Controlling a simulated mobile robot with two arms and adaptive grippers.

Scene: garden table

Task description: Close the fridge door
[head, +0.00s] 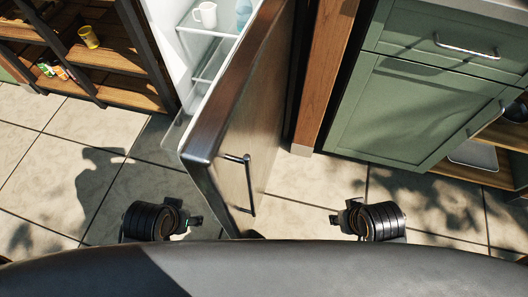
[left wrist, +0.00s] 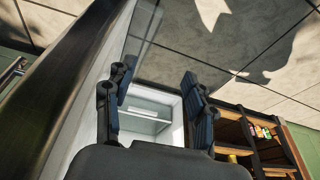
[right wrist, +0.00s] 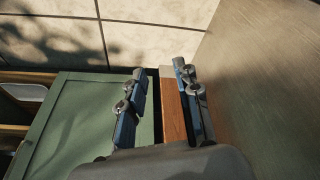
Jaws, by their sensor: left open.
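The fridge door (head: 235,130) stands wide open in the head view, its edge toward me. Its bar handle (head: 246,182) is on the right-hand, outer face. The white fridge interior (head: 205,45) shows to the left of the door. My left gripper (head: 193,219) is open and empty, low on the inner side of the door. In the left wrist view the door edge (left wrist: 55,65) runs along the left and the fridge interior (left wrist: 148,118) shows between the fingers. My right gripper (head: 337,219) is open and empty on the outer side, apart from the handle; the door panel (right wrist: 270,85) fills the right wrist view's right side.
A white mug (head: 204,14) and a bluish bottle (head: 243,12) stand inside the fridge. A wooden shelf (head: 120,88) with a yellow cup (head: 89,37) is at left. A green cabinet (head: 400,105) is at right. The tiled floor (head: 65,165) left of the door is clear.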

